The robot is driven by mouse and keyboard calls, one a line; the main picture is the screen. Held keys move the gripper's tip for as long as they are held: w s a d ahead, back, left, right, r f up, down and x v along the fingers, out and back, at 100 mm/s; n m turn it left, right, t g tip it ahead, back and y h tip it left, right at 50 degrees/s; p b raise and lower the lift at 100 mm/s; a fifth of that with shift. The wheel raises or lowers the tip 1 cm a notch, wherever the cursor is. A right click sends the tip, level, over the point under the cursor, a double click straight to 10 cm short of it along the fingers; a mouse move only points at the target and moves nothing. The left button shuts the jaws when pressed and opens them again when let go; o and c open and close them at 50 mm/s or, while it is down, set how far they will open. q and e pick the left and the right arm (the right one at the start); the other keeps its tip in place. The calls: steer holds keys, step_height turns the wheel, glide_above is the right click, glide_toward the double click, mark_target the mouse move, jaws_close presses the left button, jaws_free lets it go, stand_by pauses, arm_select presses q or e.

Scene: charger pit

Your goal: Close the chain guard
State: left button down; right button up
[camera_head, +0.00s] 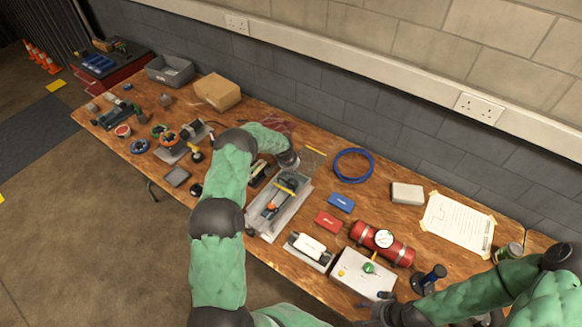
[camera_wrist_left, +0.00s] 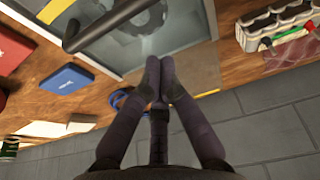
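The chain unit (camera_head: 262,229) is a grey metal housing near the middle of the bench, with dark parts, a yellow strip and an orange piece inside. In the left wrist view a toothed wheel (camera_wrist_left: 140,20) shows in the housing. A see-through panel with a yellow edge (camera_head: 314,158), which looks like the chain guard, lies out behind the housing; it also shows in the left wrist view (camera_wrist_left: 200,78). My left gripper (camera_wrist_left: 159,68) is over that panel, fingertips together, contact unclear; in the head view its hand (camera_head: 288,160) hides part. My right gripper (camera_head: 374,311) is low at the right.
A blue cable coil (camera_head: 353,150) lies right of the panel. A wall stands behind the bench.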

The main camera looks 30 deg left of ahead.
mark_target(290, 180)
arm_select(q)
steer(key=shift+f, duration=0.4)
steer(key=s, duration=0.1)
steer(key=s+p, duration=0.1)
steer(key=shift+s+a+r, duration=0.15)
steer(key=shift+s+r, duration=0.2)
steer(key=shift+r, duration=0.05)
steer(key=shift+s, duration=0.5)
arm_select(e)
steer(key=shift+r, duration=0.55)
